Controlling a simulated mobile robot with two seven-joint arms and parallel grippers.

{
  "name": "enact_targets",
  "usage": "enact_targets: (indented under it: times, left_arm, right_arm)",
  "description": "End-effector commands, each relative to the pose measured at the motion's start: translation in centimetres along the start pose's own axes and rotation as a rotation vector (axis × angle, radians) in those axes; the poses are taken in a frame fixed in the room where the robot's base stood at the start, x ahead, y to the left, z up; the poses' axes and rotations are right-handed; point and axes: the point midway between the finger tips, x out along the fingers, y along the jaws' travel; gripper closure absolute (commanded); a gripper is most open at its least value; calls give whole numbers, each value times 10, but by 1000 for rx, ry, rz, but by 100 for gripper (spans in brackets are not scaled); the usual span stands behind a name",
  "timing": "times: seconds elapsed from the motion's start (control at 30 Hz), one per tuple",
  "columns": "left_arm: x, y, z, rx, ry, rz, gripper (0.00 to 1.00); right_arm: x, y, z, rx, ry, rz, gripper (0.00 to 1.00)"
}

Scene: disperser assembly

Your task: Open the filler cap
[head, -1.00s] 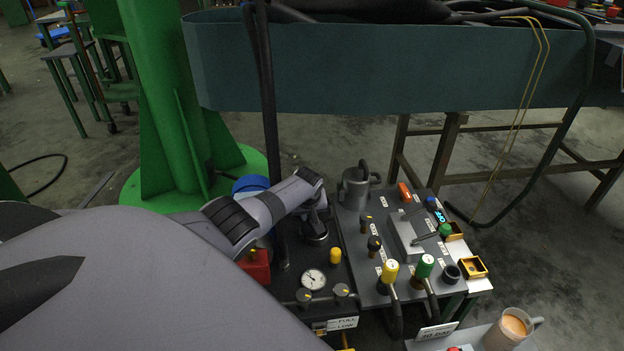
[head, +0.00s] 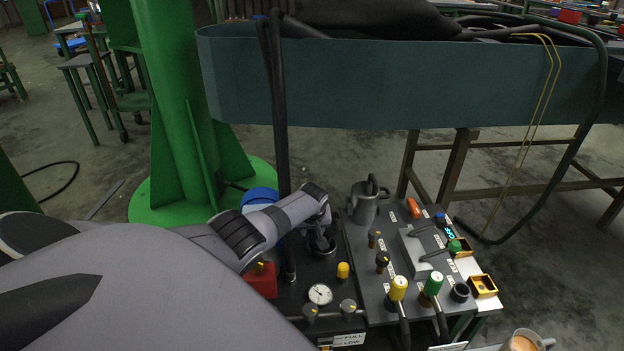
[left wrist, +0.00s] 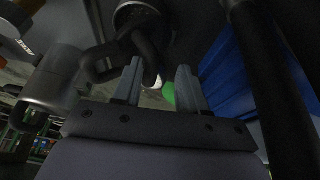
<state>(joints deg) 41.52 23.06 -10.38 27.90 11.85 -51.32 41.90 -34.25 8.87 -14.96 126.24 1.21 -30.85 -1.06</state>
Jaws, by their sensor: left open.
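My left gripper (head: 322,222) reaches in from the left, over the back left part of the machine, in the head view. A dark round fitting (head: 323,245), which looks like the filler cap, sits just below it. In the left wrist view my left gripper (left wrist: 158,85) is open, with two grey fingers apart. A dark round part (left wrist: 137,14) with a curved black handle (left wrist: 103,62) shows just beyond the fingers. The handle passes close to the left finger; I cannot tell whether they touch. Nothing is clearly held. My right gripper is not in view.
A grey metal jug (head: 362,204) stands right of the gripper. A black vertical pipe (head: 281,130) and a blue drum (head: 260,196) are close on its left. A gauge (head: 320,293), a yellow knob (head: 343,270) and several levers stand nearer.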

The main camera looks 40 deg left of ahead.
Motion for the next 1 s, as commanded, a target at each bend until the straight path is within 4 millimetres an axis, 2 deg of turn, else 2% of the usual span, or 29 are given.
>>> enact_targets:
  times: [0.03, 0.17, 0.3, 0.4, 0.63, 0.73, 1.0]
  left_arm:
    - [0, 2, 5, 2, -11, 1, 58]
    - [-8, 3, 1, 2, -10, 3, 58]
    - [-28, 4, -8, 1, -6, 5, 58]
    - [-45, 4, -17, 0, -3, 5, 58]
    - [-89, 5, -36, 0, -1, 3, 58]
    - [-112, 6, -47, 0, 1, 3, 58]
    - [-163, 7, -69, 0, 1, 0, 58]
  right_arm:
    - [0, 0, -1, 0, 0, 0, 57]
    - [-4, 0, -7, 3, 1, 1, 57]
    - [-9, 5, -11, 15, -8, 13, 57]
    - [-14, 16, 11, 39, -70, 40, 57]
    - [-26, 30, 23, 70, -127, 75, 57]
    - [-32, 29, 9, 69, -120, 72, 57]
    - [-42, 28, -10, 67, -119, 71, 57]
